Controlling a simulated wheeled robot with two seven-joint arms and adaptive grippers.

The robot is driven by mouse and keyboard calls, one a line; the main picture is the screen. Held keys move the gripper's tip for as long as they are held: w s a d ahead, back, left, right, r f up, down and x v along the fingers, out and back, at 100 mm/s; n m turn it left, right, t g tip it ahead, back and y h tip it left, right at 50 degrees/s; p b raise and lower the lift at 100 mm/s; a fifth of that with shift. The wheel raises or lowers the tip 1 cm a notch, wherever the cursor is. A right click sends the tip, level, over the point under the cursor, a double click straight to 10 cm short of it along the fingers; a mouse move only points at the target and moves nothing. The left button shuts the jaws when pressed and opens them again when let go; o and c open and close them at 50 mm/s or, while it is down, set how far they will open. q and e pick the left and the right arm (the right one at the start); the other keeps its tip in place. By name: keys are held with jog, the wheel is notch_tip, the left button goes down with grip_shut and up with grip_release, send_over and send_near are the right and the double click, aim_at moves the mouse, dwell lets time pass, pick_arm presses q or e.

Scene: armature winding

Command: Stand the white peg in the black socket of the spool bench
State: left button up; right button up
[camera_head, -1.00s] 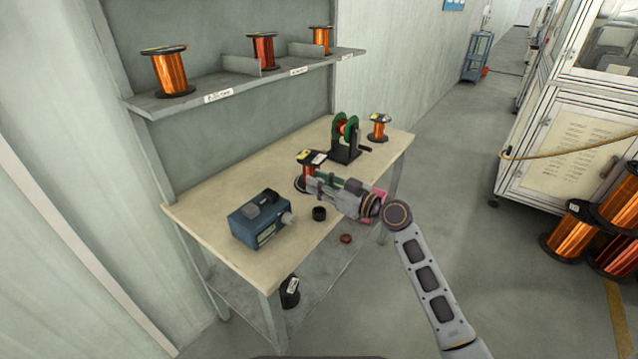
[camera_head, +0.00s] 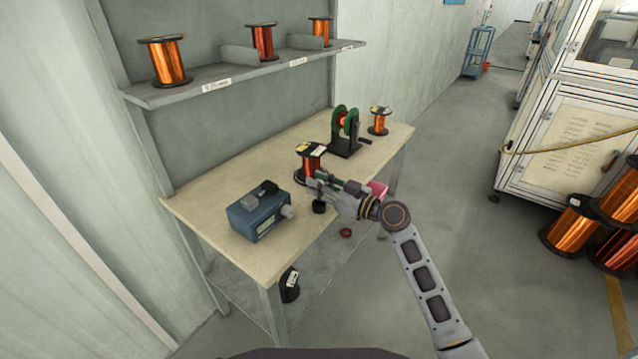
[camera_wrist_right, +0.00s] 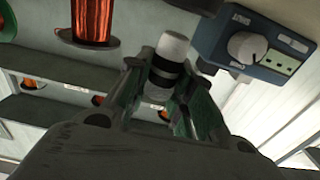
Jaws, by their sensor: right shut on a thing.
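In the right wrist view, my right gripper (camera_wrist_right: 168,88) is shut on the white peg (camera_wrist_right: 174,46), which has a dark band around its middle. One white end sticks out beyond the fingertips. In the head view, my right gripper (camera_head: 318,184) is over the front part of the spool bench (camera_head: 222,187); the peg cannot be made out there. The black socket (camera_head: 319,207) stands on the bench just below the fingertips in the picture. The height gap between peg and socket cannot be told. My left gripper is not in view.
A blue box with a knob (camera_head: 258,215) stands left of the socket. A copper spool (camera_head: 311,160) is close behind the gripper. A winder with green discs (camera_head: 345,130) and another spool (camera_head: 379,120) stand farther back. A pink item (camera_head: 378,188) shows behind the wrist.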

jog(key=shift+f, duration=0.15)
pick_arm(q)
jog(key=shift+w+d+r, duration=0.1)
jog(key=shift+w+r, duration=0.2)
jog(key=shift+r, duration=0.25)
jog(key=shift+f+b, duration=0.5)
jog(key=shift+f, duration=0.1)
pick_arm(e)
jog(key=shift+f, duration=0.1)
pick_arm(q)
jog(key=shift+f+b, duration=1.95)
pick_arm(e)
jog(key=shift+f, duration=1.45)
dwell(0.5)
jog(key=o, duration=1)
jog(key=shift+s+d, duration=0.1)
jog(key=v, duration=1.1)
jog(key=shift+s+d, duration=0.2)
jog(key=shift+d, duration=0.1)
